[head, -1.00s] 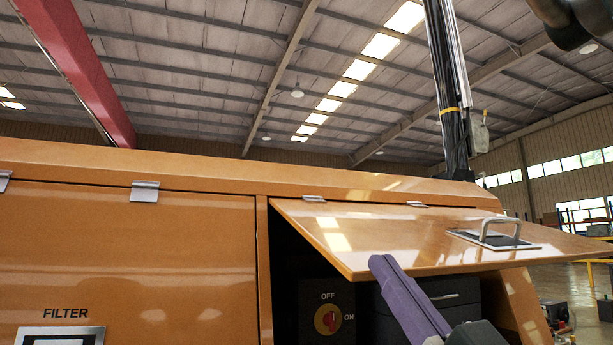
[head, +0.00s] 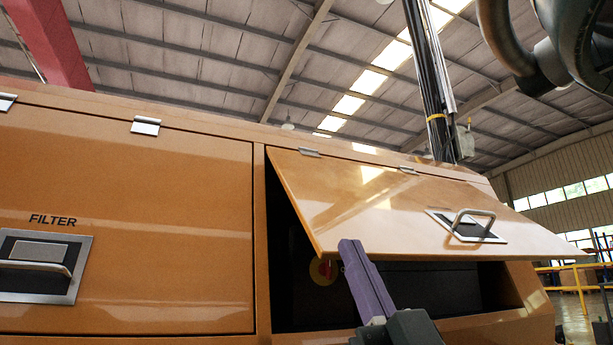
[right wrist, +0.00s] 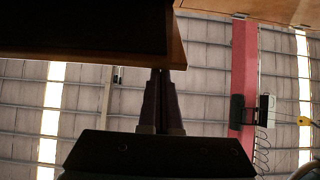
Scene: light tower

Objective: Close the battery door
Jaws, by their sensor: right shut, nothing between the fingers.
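The battery door (head: 400,205) is an orange panel hinged along its top edge, with a metal handle (head: 470,225) near its right side. It stands partly open, its lower edge out from the dark compartment (head: 300,300). My right gripper (head: 350,245) has purple fingers, shut and empty. Its tips overlap the door's lower left edge in the head view; I cannot tell whether they touch. In the right wrist view, the fingers (right wrist: 162,75) end close beside an orange-brown edge of a dark panel. My left gripper is not in view.
A closed door marked FILTER (head: 130,230) is left of the compartment. A red and yellow switch (head: 323,271) inside is mostly hidden. A black mast (head: 432,90) rises behind the cabinet. Yellow railings (head: 575,280) stand at the far right.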

